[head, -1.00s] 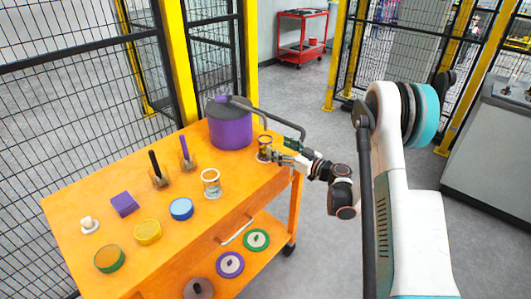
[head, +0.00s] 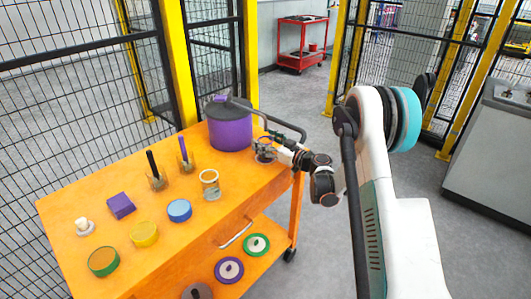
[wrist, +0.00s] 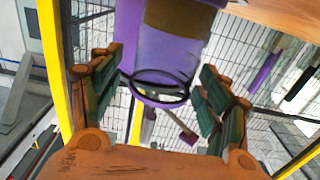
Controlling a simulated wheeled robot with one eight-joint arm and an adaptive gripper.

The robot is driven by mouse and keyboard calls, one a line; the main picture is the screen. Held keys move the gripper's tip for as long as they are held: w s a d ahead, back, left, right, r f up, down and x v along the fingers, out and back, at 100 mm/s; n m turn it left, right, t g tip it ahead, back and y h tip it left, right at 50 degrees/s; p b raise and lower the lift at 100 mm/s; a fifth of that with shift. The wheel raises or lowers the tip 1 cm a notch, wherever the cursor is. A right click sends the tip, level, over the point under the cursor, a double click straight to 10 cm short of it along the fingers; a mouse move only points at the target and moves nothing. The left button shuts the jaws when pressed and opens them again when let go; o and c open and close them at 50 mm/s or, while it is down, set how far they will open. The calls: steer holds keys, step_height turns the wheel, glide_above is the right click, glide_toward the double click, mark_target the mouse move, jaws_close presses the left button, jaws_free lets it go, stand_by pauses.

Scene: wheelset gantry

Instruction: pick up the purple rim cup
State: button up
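The purple rim cup (head: 263,155) is a small clear cup near the right back corner of the orange cart top, beside the purple pot. My gripper (head: 268,144) is at it from the right and partly hides it. In the wrist view the cup (wrist: 165,55) shows between the fingers, with a dark purple ring and a brown band. My gripper (wrist: 160,88) is open there, its green-padded fingers on both sides with visible gaps to the cup.
The purple pot (head: 230,130) with a grey lid stands close behind the cup. Another clear cup (head: 210,186), a blue round tin (head: 179,210), a yellow tin (head: 144,234), a green-sided tin (head: 103,261) and a purple block (head: 121,205) stand farther left on the orange cart (head: 185,245).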

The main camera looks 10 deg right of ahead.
steer(key=c, duration=1)
steer(key=shift+c, duration=0.2)
